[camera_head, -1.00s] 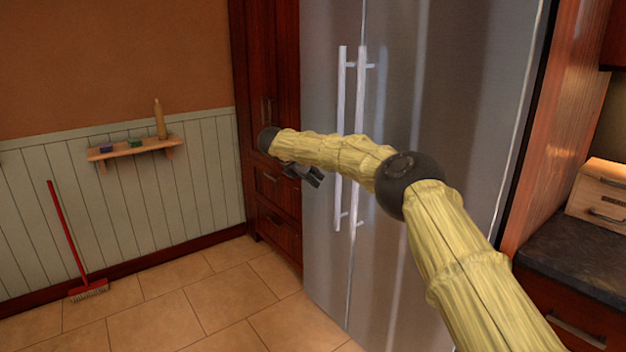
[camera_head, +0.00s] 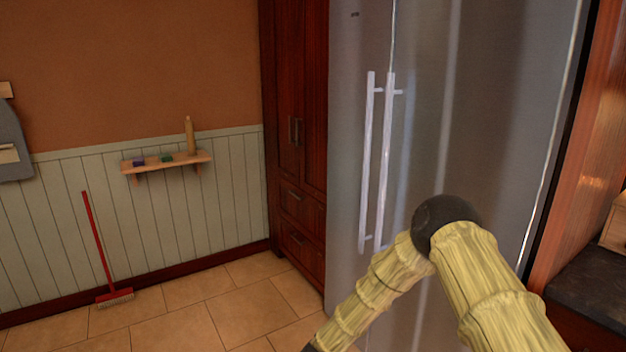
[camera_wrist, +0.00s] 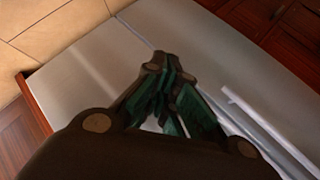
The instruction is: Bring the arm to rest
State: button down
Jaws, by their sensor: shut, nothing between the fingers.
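My arm reaches in from the lower right in the head view, bent at a dark round joint, with its yellow-sleeved forearm pointing down and left. The gripper end lies below the bottom edge of that view. In the wrist view my gripper (camera_wrist: 165,68) is shut, its dark fingertips together and nothing held. Behind it is the steel fridge front (camera_wrist: 85,80), apart from the fingers as far as I can tell. A fridge handle (camera_wrist: 265,130) shows to the right of the fingers.
The fridge (camera_head: 480,130) with two long upright handles (camera_head: 376,165) stands close behind my arm. A dark wood cabinet (camera_head: 300,110) is left of it. A wall shelf (camera_head: 165,162) and red broom (camera_head: 97,245) are farther left. The tiled floor (camera_head: 220,310) there is clear. A dark counter (camera_head: 595,285) is at right.

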jog(key=s+d+f+n+g+y, duration=0.1)
jog(key=s+d+f+n+g, duration=0.2)
jog(key=s, duration=0.6)
jog(key=s+d+f+n+y+p, duration=0.15)
jog(key=s+f+n, duration=0.25)
jog(key=s, duration=0.5)
jog(key=s+d+f+n+g, duration=0.2)
jog(key=s+d+f+n, duration=0.15)
jog(key=s, duration=0.55)
jog(key=s+d+r+n+g, duration=0.1)
jog(key=s+d+n+g, duration=0.1)
jog(key=s, duration=1.2)
jog(key=s+d+r+n+g, duration=0.2)
jog(key=s+d+n, duration=0.3)
jog(key=s, duration=0.9)
jog(key=shift+d+r+g+y, duration=0.15)
jog(key=shift+d+g+y, duration=0.2)
jog(key=shift+d+g, duration=0.35)
jog(key=shift+a, duration=0.1)
